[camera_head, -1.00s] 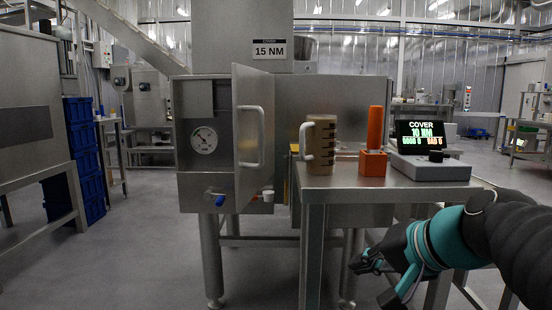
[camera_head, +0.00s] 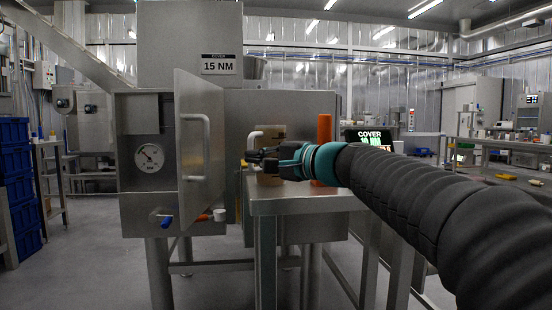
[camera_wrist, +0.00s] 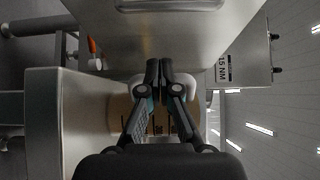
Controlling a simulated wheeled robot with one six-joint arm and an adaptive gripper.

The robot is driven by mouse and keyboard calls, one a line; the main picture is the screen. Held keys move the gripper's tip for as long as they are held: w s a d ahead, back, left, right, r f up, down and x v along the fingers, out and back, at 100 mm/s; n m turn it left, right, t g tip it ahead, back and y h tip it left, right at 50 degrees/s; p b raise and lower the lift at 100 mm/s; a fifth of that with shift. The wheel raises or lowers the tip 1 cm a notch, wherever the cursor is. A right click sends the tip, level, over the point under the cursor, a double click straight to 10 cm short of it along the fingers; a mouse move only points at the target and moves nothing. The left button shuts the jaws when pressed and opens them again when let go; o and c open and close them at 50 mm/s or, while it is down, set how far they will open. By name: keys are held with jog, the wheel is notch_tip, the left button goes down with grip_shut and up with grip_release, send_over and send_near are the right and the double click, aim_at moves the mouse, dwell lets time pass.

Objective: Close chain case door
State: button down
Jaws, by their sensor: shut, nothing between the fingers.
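The chain case door (camera_head: 212,108) is a steel panel with a bar handle (camera_head: 195,145), standing open on the front of the case (camera_head: 128,205). The open case shows a round gauge inside. My gripper (camera_head: 250,160) is to the right of the door in the head view, with a gap between them, above the left edge of the steel table. In the wrist view my gripper (camera_wrist: 160,66) has its fingers together and empty, pointing at the door's face (camera_wrist: 125,32). The handle (camera_wrist: 170,6) lies at the top edge there.
A brown jug (camera_head: 272,131) stands on the table (camera_head: 300,203), partly hidden behind my gripper. An orange tool (camera_head: 324,130) and a lit display (camera_head: 364,137) are behind my arm.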

jog(key=w+a, duration=0.1)
jog(key=a, duration=0.7)
jog(key=shift+w, duration=0.35)
